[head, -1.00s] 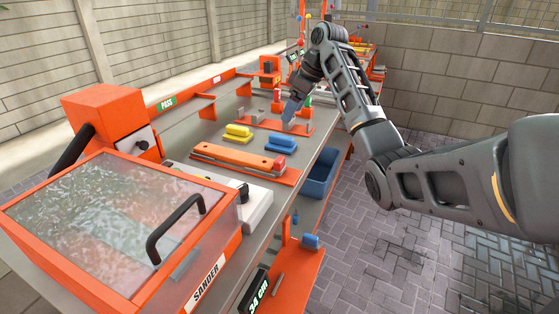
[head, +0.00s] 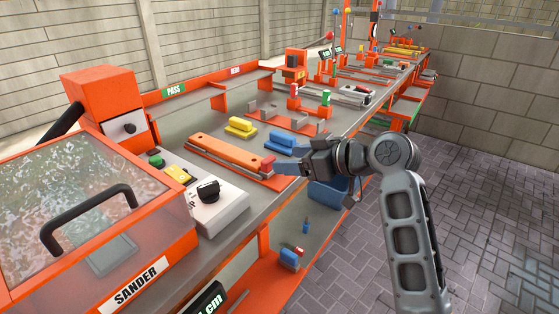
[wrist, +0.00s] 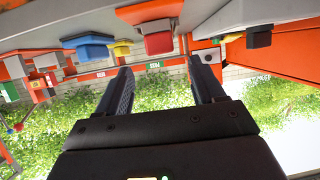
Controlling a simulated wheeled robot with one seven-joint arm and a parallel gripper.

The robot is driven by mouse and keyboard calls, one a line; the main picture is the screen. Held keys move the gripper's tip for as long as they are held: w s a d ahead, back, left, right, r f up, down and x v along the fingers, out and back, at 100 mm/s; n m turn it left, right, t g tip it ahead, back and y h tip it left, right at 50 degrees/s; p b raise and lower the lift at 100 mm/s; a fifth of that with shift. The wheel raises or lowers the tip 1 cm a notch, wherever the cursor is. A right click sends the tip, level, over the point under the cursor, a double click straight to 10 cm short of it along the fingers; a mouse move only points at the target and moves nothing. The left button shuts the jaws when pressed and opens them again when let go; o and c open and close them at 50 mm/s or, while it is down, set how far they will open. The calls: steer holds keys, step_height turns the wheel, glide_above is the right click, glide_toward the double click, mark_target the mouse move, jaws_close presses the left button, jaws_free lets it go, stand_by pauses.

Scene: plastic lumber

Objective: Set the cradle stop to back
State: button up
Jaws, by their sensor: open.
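The cradle is an orange tray (head: 228,166) on the bench, with an orange bar (head: 225,150) lying along it. A small red block (head: 268,163), which looks like the cradle stop, is at the tray's right end. The red block also shows in the wrist view (wrist: 158,42), just beyond and between my fingertips. My gripper (head: 282,168) is open and level beside the tray's right end. In the wrist view its two dark fingers (wrist: 160,70) are apart with nothing between them. I cannot tell whether a finger touches the red block.
A blue block (head: 279,145) and a yellow block (head: 240,127) lie behind the tray. A white control box with a black knob (head: 208,190) stands left, next to the sander (head: 130,285). A blue bin (head: 328,192) sits below the bench edge. The paved floor at right is clear.

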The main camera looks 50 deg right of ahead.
mark_target(272, 160)
steer(key=shift+x, duration=3.8)
steer(key=shift+a+f, duration=0.1)
steer(key=shift+c, duration=0.5)
jaws_close()
